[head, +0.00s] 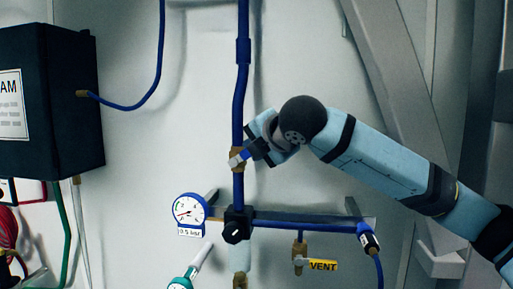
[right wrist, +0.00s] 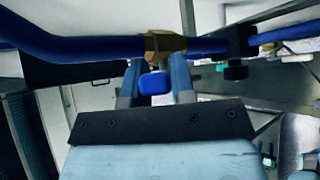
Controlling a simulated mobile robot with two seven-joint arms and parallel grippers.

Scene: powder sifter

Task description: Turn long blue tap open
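The blue tap handle (head: 243,156) sits on a brass valve body (head: 238,165) partway up a vertical blue pipe. My right gripper (head: 258,150) comes in from the right and is at the handle. In the right wrist view, the blue handle (right wrist: 155,83) lies between the two fingers of my right gripper (right wrist: 158,80), which stand apart on either side of it. The brass body (right wrist: 163,43) is just beyond the fingertips. Whether a finger touches the handle is hard to tell. My left gripper is not in view.
Below are a pressure gauge (head: 189,211), a black valve (head: 237,225) on a horizontal blue pipe (head: 305,225), and a brass valve with a yellow VENT tag (head: 322,265). A dark box (head: 60,100) hangs at the left. The wall left of the pipe is mostly clear.

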